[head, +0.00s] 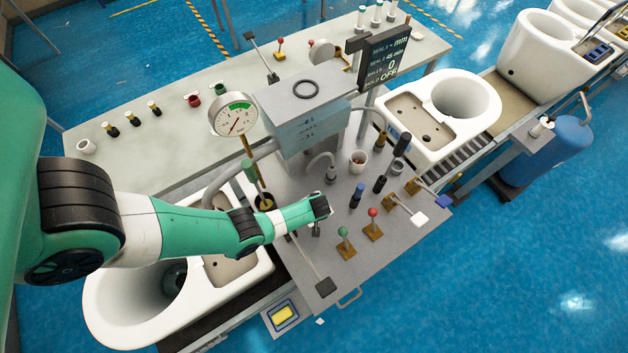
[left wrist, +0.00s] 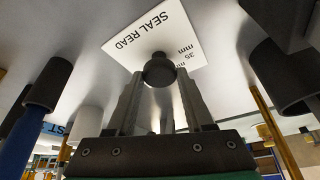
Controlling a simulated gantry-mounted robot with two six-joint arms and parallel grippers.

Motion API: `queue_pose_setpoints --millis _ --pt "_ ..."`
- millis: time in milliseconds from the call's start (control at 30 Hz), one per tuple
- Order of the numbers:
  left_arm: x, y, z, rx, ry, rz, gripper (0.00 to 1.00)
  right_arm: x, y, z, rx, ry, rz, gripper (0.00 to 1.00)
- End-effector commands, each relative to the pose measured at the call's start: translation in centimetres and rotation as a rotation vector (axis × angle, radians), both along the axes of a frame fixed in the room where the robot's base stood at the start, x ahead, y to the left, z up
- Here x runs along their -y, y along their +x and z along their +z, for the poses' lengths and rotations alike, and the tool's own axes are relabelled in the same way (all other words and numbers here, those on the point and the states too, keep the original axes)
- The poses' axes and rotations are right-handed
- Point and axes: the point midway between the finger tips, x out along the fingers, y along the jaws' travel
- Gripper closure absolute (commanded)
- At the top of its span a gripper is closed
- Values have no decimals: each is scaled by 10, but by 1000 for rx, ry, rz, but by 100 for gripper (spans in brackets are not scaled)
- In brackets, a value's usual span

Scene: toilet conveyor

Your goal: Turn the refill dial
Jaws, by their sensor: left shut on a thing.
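My left gripper (head: 322,205) is low over the grey worktop (head: 310,250), beside the tank stand. In the left wrist view my left gripper (left wrist: 160,95) has its two fingers closed on a dark round knob (left wrist: 159,70). Behind the knob is a white label reading "SEAL READ" and "35 mm" (left wrist: 150,40). In the head view the gripper largely hides what it holds. No label in view names a refill dial. A round gauge (head: 233,116) with a green band and red needle stands left of the grey tank (head: 305,110). My right gripper is not in view.
A green-topped lever (head: 343,232) and a red-topped lever (head: 373,212) stand right of the gripper, with dark-handled tools (head: 380,184) beyond. A dark screen (head: 386,62) reads balls 0, hold off. White toilets (head: 440,115) stand either side of the worktop.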

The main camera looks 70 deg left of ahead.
Motion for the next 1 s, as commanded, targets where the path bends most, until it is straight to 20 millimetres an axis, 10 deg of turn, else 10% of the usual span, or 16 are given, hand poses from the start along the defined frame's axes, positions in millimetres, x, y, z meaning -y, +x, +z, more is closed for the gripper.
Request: queue_pose_setpoints --millis 667,700,867,1000 --pt "1 0 -1 0 -2 87 100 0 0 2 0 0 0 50" --pt "1 0 -1 0 -2 87 46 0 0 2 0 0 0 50" --pt "1 0 -1 -1 -2 86 19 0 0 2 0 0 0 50" --pt "0 0 0 1 -1 85 19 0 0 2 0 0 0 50"
